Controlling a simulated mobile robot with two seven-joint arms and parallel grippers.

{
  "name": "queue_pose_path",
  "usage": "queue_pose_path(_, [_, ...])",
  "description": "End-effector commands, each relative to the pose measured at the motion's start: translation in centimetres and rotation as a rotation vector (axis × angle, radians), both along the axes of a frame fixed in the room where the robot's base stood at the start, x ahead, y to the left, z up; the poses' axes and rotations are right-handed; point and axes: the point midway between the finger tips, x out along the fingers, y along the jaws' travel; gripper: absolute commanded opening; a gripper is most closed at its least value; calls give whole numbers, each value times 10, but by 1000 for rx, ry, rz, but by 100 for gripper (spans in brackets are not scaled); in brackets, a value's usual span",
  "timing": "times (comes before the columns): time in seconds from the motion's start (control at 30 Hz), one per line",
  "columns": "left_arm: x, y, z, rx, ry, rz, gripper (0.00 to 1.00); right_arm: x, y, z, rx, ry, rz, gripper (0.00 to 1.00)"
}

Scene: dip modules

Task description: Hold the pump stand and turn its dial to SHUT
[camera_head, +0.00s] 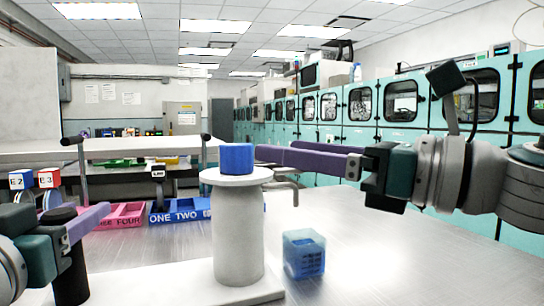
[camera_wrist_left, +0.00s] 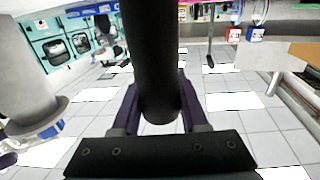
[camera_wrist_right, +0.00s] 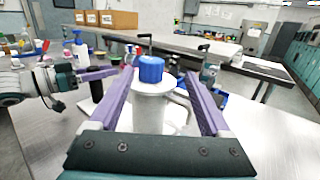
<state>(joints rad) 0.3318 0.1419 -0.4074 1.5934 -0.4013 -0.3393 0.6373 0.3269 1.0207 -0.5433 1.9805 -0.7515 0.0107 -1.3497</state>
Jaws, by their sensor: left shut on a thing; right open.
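The pump stand is a thick white column (camera_head: 238,240) with a round top plate, a grey bent spout (camera_head: 287,183) and a white base. A blue dial (camera_head: 237,159) sits on top; it also shows in the right wrist view (camera_wrist_right: 151,69). I cannot read any marking on it. A black upright post (camera_head: 70,268) rises at the left of the base. My left gripper (camera_head: 86,222) is shut on this post, seen between its fingers in the left wrist view (camera_wrist_left: 150,50). My right gripper (camera_head: 268,155) is open at dial height, just right of the dial, its fingers pointing towards it.
A translucent blue cube (camera_head: 304,254) stands on the metal table right of the column. Blue (camera_head: 180,212) and pink (camera_head: 118,215) bins lie behind the stand. Small blocks marked E2 (camera_head: 21,180) and E3 (camera_head: 49,178) are at left. The table's right part is clear.

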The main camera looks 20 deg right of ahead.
Motion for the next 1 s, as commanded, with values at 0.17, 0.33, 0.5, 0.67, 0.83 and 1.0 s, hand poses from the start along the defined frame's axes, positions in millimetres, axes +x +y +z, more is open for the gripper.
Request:
queue_pose_path(0.17, [0,0,-1,-1,1,-1,0,28,15,22,166,-86,-214,82])
queue_pose_path(0.33, [0,0,-1,-1,1,-1,0,42,31,31,290,-110,-479,82])
queue_pose_path(0.5, [0,0,0,-1,1,-1,0,34,55,16,255,-69,-751,82])
queue_pose_path(0.67, [0,0,0,0,1,-1,0,9,80,3,157,-4,-944,82])
queue_pose_path(0.83, [0,0,0,0,1,0,0,-15,95,-7,35,48,-1063,82])
queue_pose_path(1.0, [0,0,0,0,1,0,0,-19,96,-10,-14,64,-1104,82])
